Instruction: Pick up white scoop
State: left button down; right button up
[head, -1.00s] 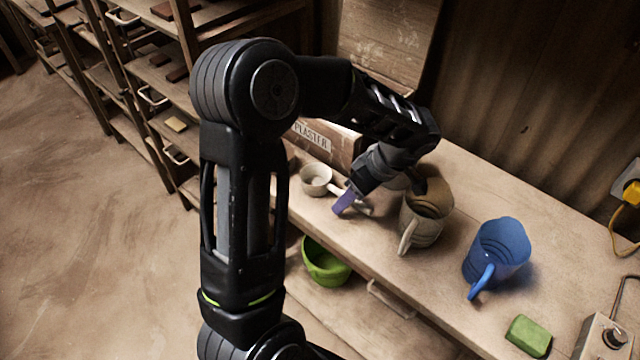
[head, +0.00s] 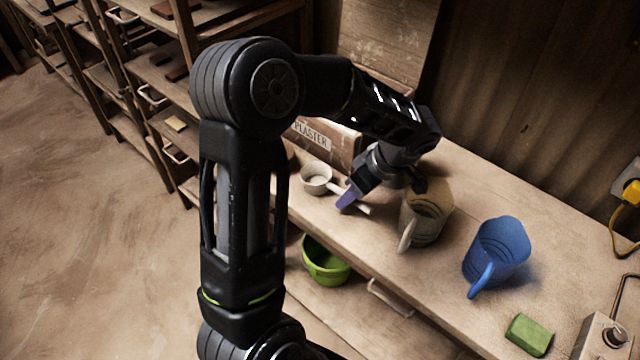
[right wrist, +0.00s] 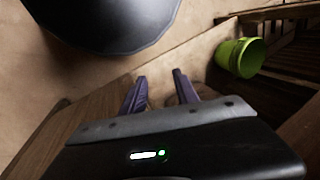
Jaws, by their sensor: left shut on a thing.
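The white scoop (head: 313,185) is on the bench, left of the mugs and in front of the plaster box. Its round cup opens upward and its handle runs to the right. My left gripper (head: 346,199) reaches down over the handle and is shut on it, with the purple fingers hiding part of the handle. I cannot tell any gap between the scoop and the bench. In the right wrist view, my right gripper (right wrist: 158,84) has its two purple fingers apart, with nothing between them.
A beige mug (head: 427,215) stands close to the right of my left gripper. A blue mug (head: 500,250) and a green block (head: 528,336) are farther right. The plaster box (head: 325,145) is behind the scoop.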

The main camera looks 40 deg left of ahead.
pick_arm(q)
jog(key=shift+r, duration=0.1)
dwell(0.5)
notch_tip(320, 180, up, 8)
jog(key=shift+f+b, duration=0.1)
jog(key=shift+b, duration=0.5)
notch_tip(320, 180, up, 2)
jog(key=shift+r+p, duration=0.1)
jog(key=shift+p, duration=1.05)
